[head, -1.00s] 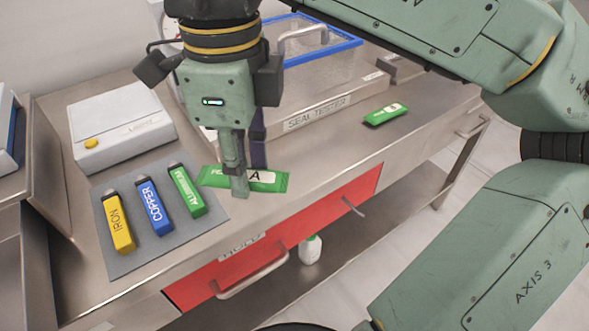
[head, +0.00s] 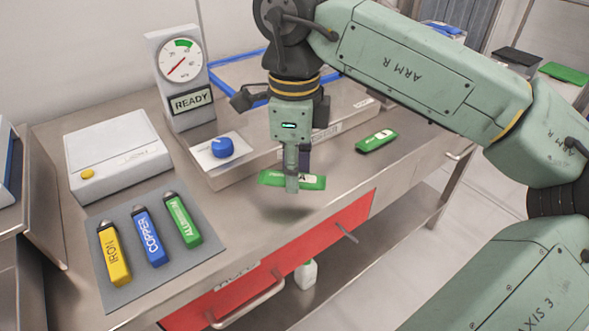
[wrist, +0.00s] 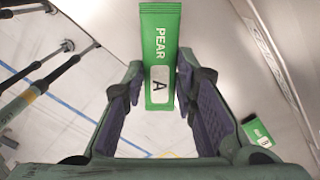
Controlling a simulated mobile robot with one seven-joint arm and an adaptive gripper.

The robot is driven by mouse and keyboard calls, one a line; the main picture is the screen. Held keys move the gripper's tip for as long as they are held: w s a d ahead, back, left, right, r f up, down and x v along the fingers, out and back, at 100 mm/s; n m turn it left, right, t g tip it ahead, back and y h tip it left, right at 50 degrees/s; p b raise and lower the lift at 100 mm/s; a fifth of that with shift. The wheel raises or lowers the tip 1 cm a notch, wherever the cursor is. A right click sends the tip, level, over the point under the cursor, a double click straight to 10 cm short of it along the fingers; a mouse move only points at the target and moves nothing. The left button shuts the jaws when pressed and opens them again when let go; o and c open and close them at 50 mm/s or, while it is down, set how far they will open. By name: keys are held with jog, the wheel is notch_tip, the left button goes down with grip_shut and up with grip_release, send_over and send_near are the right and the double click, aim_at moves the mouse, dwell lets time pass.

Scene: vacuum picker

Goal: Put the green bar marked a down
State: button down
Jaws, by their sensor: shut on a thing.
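The green bar marked A (head: 313,183) is in my gripper (head: 293,184), held above the front part of the steel bench (head: 240,228). A soft shadow shows on the bench below it. In the wrist view the bar (wrist: 158,45) reads "PEAR" and "A" and sits between the two finger pads of my gripper (wrist: 160,88). In the head view the front finger covers part of the bar and its label.
Another green bar (head: 376,140) lies on the bench to the right; its label reads B in the wrist view (wrist: 257,135). A grey mat (head: 186,259) holds yellow, blue and green sticks at left. Behind stand a seal tester with blue knob (head: 222,147) and a READY gauge (head: 181,62). Bench around the bar is clear.

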jog(key=shift+w, duration=0.7)
jog(key=f, duration=0.1)
jog(key=f+p, duration=0.1)
jog(key=f, duration=0.1)
jog(key=shift+w, duration=0.3)
jog(key=shift+f, duration=0.35)
jog(key=shift+f, duration=0.2)
jog(key=c, duration=1.3)
grip_release()
jog(key=shift+r, duration=0.15)
jog(key=shift+r+p, duration=0.25)
jog(key=shift+p, duration=0.15)
notch_tip(320, 180, up, 12)
jog(key=b, duration=0.1)
jog(key=shift+f, duration=0.15)
